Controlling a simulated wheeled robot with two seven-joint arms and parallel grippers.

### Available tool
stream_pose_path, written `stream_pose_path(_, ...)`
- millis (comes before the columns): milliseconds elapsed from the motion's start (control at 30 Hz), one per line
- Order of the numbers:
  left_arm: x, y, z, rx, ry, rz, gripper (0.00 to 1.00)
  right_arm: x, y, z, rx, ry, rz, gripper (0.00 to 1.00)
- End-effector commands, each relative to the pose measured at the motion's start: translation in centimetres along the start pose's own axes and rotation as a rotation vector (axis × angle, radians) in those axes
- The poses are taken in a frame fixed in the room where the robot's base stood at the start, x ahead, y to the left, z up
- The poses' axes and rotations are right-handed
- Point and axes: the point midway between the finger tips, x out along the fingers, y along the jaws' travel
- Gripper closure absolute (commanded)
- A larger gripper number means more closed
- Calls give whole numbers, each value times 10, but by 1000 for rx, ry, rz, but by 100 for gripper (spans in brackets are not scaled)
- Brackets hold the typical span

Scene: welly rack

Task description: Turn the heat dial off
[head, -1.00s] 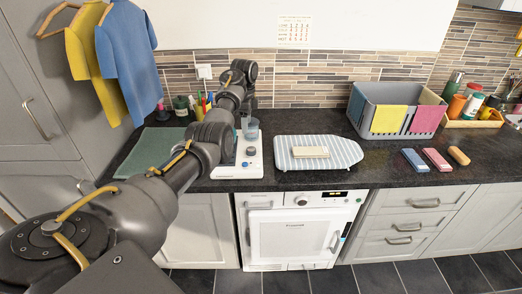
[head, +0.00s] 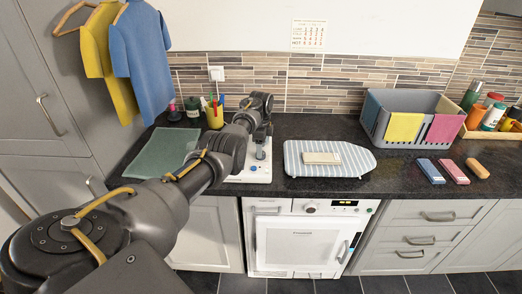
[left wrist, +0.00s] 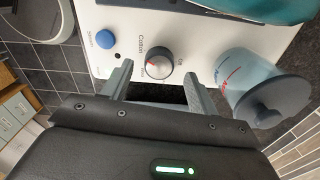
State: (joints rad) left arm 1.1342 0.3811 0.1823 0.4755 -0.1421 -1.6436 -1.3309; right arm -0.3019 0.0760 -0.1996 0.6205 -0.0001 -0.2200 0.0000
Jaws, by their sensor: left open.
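The heat dial (left wrist: 159,65) is a round grey knob with a red mark on the white panel of the iron's base unit (left wrist: 120,18). The labels around it include "Cotton" and "Off"; the red mark seems turned to the "Cotton" side. My left gripper (left wrist: 158,71) is open, with one finger on each side of the dial; I cannot tell whether they touch it. In the head view my left gripper (head: 261,152) points down over the base unit (head: 232,179), and the dial is not clear there. My right gripper is not in view.
A blue button (left wrist: 105,39) sits beside the dial. A clear cup-like part with a grey cap (left wrist: 275,101) stands close to one finger. A striped ironing board (head: 350,158) lies right of the unit, a green mat (head: 158,155) and pen pot (head: 214,117) left and behind.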

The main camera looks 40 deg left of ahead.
Motion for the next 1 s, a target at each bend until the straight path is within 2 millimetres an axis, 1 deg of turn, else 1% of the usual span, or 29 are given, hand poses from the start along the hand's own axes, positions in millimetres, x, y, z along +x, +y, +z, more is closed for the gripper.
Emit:
stream_pose_path(33,8,0,0,-2,0,3,41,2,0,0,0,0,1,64)
stream_pose_path(200,22,0,1,-2,0,1,41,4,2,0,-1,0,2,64)
stream_pose_path(300,25,0,1,-2,-1,0,41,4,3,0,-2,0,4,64)
stream_pose_path(533,25,0,2,-2,0,-1,41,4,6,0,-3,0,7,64)
stream_pose_path(567,25,0,2,-2,0,0,43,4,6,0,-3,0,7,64)
stream_pose_path(867,25,0,2,-2,0,0,82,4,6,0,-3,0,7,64)
stream_pose_path(900,25,0,2,-2,0,0,85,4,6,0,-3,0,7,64)
stream_pose_path(1000,25,0,1,-5,0,0,85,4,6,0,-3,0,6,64)
